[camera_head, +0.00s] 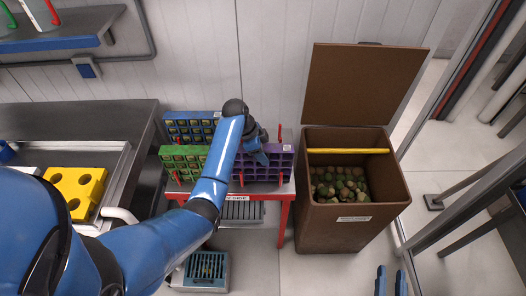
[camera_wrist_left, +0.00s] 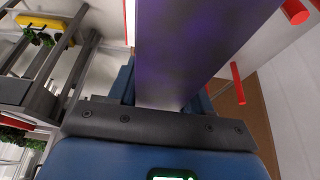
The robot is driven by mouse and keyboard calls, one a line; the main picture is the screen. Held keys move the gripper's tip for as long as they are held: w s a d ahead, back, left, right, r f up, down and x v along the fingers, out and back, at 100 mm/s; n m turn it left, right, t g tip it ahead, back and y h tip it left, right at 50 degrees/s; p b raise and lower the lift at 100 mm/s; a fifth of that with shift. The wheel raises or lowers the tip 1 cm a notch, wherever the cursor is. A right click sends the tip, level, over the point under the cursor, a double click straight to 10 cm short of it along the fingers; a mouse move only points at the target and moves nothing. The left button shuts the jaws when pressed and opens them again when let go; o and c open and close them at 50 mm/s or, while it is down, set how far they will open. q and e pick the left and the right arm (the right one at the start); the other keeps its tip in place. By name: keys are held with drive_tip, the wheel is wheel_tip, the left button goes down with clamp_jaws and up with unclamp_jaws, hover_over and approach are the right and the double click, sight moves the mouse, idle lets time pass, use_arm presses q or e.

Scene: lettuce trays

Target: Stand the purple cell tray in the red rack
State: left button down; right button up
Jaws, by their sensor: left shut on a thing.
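The purple cell tray (camera_head: 272,174) is upright at the right part of the red rack (camera_head: 284,213), its cells facing the head camera. Red pegs (camera_head: 280,174) stand close to it. My left gripper (camera_head: 258,154) is shut on its upper edge; my forearm hides part of the tray and the fingertips. In the left wrist view the tray (camera_wrist_left: 200,45) is a broad purple slab between the fingers, with red pegs (camera_wrist_left: 237,84) to its right. I cannot tell if its bottom rests on the rack. My right gripper (camera_head: 391,282) is open and empty at the bottom edge.
A green tray (camera_head: 181,163) and a blue tray (camera_head: 187,125) stand at the rack's left. A brown bin (camera_head: 352,225) with an open lid is close on the right. A metal counter with a yellow block (camera_head: 78,187) is at left. A crate (camera_head: 206,268) sits below.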

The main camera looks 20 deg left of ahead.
use_arm(q)
drive_tip(key=shift+f+b, duration=0.3)
drive_tip(key=shift+f, duration=0.1)
idle(0.6)
unclamp_jaws()
idle(0.4)
drive_tip(key=shift+r, duration=0.1)
wheel_tip(320, 180, up, 8)
drive_tip(key=p, duration=0.7)
idle(0.5)
